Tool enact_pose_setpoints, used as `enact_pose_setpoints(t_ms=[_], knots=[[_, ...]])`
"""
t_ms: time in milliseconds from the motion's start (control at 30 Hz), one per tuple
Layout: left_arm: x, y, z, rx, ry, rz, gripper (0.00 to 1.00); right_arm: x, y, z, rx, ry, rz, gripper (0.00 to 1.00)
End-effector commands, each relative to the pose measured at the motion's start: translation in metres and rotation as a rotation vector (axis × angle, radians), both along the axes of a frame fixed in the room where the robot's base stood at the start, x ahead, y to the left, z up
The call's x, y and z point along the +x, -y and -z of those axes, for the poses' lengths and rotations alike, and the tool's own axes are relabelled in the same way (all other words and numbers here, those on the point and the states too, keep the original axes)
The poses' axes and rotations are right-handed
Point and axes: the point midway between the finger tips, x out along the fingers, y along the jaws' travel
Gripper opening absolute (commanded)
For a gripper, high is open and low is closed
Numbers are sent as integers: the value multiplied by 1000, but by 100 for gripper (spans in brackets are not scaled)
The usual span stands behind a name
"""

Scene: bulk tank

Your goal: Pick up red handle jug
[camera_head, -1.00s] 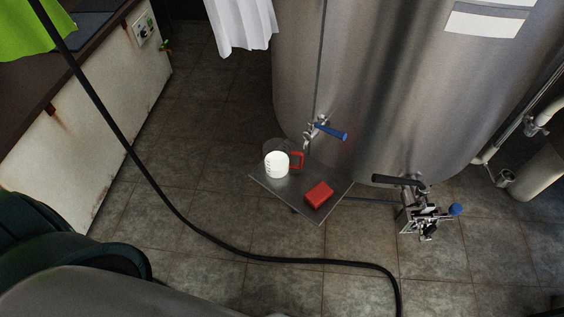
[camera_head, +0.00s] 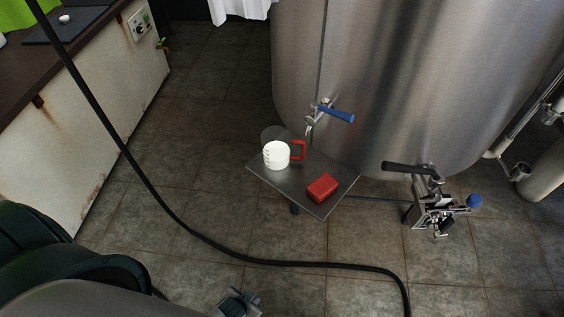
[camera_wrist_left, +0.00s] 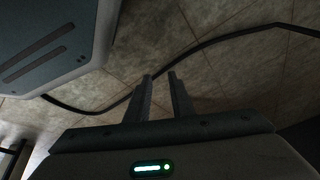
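The jug (camera_head: 277,154) stands upright on the far left part of a small metal stand (camera_head: 276,182), in the middle of the head view. It has a clear upper part, a white lower part with marks, and a red handle (camera_head: 299,150) on its right side. My left gripper (camera_head: 238,299) shows at the bottom edge of the head view, well short of the stand. The jug is not in that view. My right gripper is not in view.
A red block (camera_head: 323,187) lies on the stand. A tap with a blue handle (camera_head: 337,115) juts from the steel tank (camera_head: 400,70) above the stand. A black hose (camera_head: 230,253) crosses the floor. A valve (camera_head: 432,205) sits at right.

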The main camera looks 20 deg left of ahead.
Motion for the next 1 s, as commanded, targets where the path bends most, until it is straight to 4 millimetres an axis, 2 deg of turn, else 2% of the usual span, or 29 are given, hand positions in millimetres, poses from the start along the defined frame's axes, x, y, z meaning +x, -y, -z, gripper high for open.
enact_pose_setpoints(t_ms=[33,100,167,333,500,767,900,1000], knots=[[22,4,0,1,44,-6,21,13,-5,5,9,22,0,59],[47,7,-18,6,97,-17,21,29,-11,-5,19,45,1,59],[67,9,-35,10,144,-30,21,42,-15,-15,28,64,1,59],[111,10,-92,17,278,-85,21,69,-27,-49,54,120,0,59],[133,5,-150,16,396,-149,21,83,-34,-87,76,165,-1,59],[152,-3,-232,-6,599,-243,21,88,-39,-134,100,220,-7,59],[174,3,-293,-44,809,-275,21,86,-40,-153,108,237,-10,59],[186,12,-327,-74,934,-270,21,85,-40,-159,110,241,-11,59]])
